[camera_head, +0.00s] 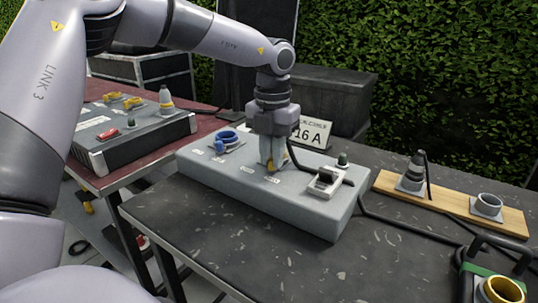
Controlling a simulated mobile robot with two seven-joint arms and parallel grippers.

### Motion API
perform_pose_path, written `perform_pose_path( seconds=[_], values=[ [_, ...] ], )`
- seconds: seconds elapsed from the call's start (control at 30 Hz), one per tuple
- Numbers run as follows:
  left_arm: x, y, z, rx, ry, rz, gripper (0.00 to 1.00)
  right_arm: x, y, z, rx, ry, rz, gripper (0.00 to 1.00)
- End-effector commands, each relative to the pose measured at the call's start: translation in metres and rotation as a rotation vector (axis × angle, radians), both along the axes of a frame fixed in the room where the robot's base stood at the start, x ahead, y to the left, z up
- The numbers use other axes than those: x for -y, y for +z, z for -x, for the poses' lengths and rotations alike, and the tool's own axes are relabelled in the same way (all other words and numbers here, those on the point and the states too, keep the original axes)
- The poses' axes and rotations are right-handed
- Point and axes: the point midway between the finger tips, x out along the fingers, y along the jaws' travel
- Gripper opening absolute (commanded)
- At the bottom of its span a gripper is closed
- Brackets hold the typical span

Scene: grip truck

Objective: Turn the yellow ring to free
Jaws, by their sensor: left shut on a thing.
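My left gripper (273,160) points straight down over the front middle of the long grey box (207,175) on the dark table. My right gripper is not in view.
A blue connector (226,137) is left on the box; a white-grey block (325,182) with a black cable is right. A "16 A" sign (311,133) stands behind. A wooden board (455,202) with connectors and a gold-rimmed black item (502,290) lie right. The front table is clear.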

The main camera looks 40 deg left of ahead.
Motion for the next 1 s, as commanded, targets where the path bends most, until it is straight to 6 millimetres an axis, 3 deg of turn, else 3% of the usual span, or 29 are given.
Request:
perform_pose_path(
  seconds=[0.57, 0.6, 0.67, 1.0],
  values=[
    [0.0014, 0.0021, -0.0028, 0.008, 0.036, -0.001, 0.0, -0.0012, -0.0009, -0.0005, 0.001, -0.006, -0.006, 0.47],
    [0.0014, 0.0021, -0.0029, 0.009, 0.036, 0.0, 0.24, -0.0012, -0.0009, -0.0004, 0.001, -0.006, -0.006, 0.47],
    [0.0015, 0.002, -0.0027, 0.008, 0.036, -0.001, 0.44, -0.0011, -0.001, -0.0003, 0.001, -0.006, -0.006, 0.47],
    [0.0014, 0.004, -0.002, 0.004, 0.035, 0.0, 0.44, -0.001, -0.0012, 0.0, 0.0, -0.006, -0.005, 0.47]
  ],
)
